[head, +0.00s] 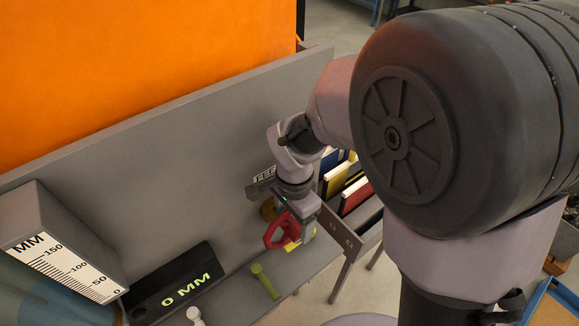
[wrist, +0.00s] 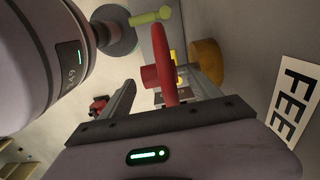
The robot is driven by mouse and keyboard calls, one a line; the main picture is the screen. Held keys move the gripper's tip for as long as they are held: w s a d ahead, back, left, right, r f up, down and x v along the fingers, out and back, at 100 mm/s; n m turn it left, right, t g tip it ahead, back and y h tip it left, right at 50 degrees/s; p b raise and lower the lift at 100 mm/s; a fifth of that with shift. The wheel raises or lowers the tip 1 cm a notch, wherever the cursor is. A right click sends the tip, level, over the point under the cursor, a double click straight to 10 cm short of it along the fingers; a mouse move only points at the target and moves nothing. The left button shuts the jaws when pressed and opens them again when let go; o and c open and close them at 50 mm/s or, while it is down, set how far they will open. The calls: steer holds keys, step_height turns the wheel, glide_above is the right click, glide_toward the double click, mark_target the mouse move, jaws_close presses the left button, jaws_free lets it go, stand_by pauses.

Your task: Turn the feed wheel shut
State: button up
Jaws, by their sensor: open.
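The red feed wheel (head: 277,232) stands at the wall end of the bench, partly hidden by my gripper (head: 300,226) in the head view. In the wrist view the wheel (wrist: 166,50) shows nearly edge-on, with a red hub beside it. My gripper (wrist: 163,82) is open there, one finger on each side of the wheel's rim. I cannot tell whether either finger touches it. A white sign reading "FEE" (wrist: 295,98), cut off by the frame, is on the wall to the right.
A brass round part (wrist: 207,62) is close to the wheel. A green-yellow lever (head: 265,281) and a white knob (head: 194,315) stand nearby. A millimetre scale (head: 68,265) is at left. Binders (head: 345,185) stand behind my gripper.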

mark_target(293, 225)
steer(key=shift+f, duration=1.55)
jaws_close()
